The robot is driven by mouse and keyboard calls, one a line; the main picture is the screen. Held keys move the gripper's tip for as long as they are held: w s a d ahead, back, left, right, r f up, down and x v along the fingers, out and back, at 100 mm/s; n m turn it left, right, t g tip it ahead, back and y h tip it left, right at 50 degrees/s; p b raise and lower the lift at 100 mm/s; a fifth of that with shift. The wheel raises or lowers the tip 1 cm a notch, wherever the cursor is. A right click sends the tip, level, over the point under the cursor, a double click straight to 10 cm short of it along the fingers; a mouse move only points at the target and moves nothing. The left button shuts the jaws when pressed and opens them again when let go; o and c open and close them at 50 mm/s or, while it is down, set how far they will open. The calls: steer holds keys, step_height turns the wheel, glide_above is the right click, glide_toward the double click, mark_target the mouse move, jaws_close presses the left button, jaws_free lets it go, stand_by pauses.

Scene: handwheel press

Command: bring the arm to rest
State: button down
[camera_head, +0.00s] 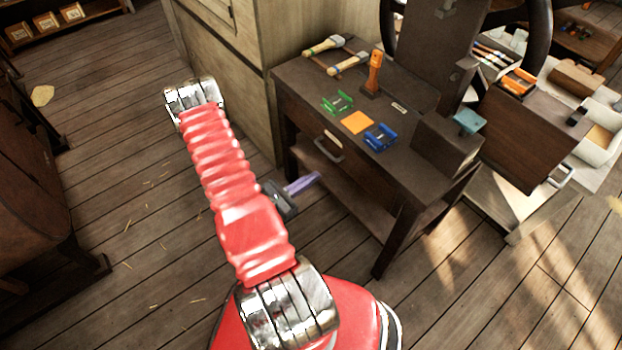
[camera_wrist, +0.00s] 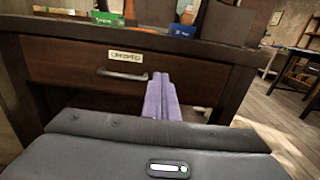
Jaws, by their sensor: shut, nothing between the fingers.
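My red arm (camera_head: 245,210) with chrome joints reaches up and leftward in the head view, apart from the table. My gripper shows as purple fingers (camera_head: 303,183) beside the arm, in front of the table's left end. In the wrist view the purple fingers (camera_wrist: 161,97) are together with nothing between them. They point toward the table's drawer front, which has a handle and a small label; I cannot tell how far away it is.
The dark wooden table (camera_head: 300,85) carries a green piece (camera_head: 338,103), an orange square (camera_head: 357,123), a blue piece (camera_head: 380,137), an orange upright tool (camera_head: 374,72) and mallets (camera_head: 348,64). A drawer handle (camera_head: 328,149) sticks out.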

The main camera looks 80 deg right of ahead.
stand_by(0.7)
steer(key=s+a+r+m+g+y, duration=0.2)
steer(key=s+a+m+g+y, duration=0.3)
steer(key=a+y, duration=0.35)
steer(key=w+a+r+m+t+y, duration=0.65)
steer(key=w+a+r+t, duration=0.65)
steer(key=w+a+r, duration=0.85)
steer(key=w+a+r+t, duration=0.3)
steer(key=a+r+t, duration=0.5)
steer(key=a+r, duration=0.7)
steer(key=shift+n+h, duration=0.3)
steer(key=shift+n, duration=0.05)
